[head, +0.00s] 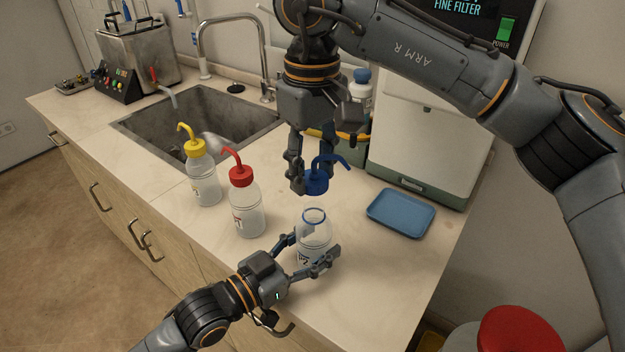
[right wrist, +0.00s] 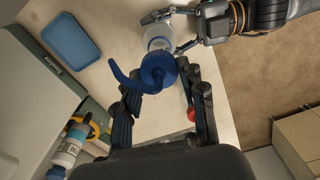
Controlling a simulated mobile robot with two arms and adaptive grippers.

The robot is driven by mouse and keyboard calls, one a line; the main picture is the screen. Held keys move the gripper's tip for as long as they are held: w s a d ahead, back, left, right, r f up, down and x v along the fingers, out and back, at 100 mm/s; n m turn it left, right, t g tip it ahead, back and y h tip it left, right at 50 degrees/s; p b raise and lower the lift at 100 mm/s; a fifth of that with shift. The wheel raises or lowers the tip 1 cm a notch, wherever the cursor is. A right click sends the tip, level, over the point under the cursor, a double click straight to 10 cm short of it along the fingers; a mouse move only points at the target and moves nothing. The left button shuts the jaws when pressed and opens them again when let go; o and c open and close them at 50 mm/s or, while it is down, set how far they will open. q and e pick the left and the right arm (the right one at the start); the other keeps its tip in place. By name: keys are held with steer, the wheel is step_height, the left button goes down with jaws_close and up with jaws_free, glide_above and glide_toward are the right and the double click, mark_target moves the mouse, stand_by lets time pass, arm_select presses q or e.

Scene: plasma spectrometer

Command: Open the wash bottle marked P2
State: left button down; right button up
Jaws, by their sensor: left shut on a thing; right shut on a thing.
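The wash bottle P2 (head: 313,236) stands upright on the counter with its mouth uncovered. My left gripper (head: 312,261) is shut around its lower body. The blue cap with its bent spout (head: 317,182) is held above the bottle by my right gripper (head: 312,172), apart from the bottle's neck. In the right wrist view the blue cap (right wrist: 158,70) sits between the fingers of my right gripper (right wrist: 160,88). The clear bottle (right wrist: 158,36) shows behind the cap there, with my left gripper (right wrist: 180,30) on it.
A red-capped bottle (head: 246,205) and a yellow-capped bottle (head: 203,175) stand to the left. A blue tray (head: 400,213) lies to the right, before a white machine (head: 425,130). A sink (head: 195,125) is at the back left. The counter's front edge is close to my left gripper.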

arm_select(q)
steer(key=shift+c, duration=1.9)
jaws_free()
steer(key=shift+s+a, duration=0.1)
